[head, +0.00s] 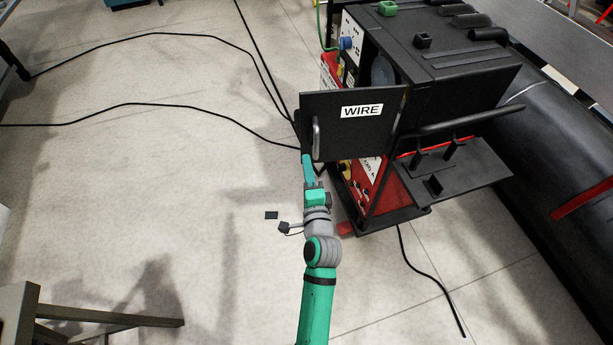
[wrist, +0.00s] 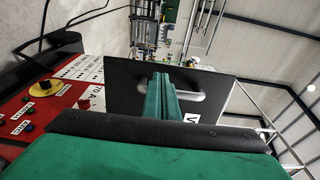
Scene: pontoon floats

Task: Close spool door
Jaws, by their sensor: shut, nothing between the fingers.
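The spool door (head: 355,110) is a flat black panel with a white WIRE label. It stands open, swung out from the black and red machine (head: 400,110), with its metal handle (head: 316,138) at the left end. Behind it, part of the spool (head: 382,72) shows in the open compartment. My gripper (head: 307,162) is at the door's lower left end, by the handle. In the wrist view the shut fingers (wrist: 161,96) overlap the door (wrist: 125,88) and its handle (wrist: 192,85). I cannot tell whether they touch it. The fingers are empty.
A black shelf (head: 455,180) and bar stick out from the machine's right side. A large black tube (head: 545,130) lies right of it. Black cables (head: 150,105) cross the floor at the left. A grey frame (head: 95,315) stands front left; the left floor is mostly open.

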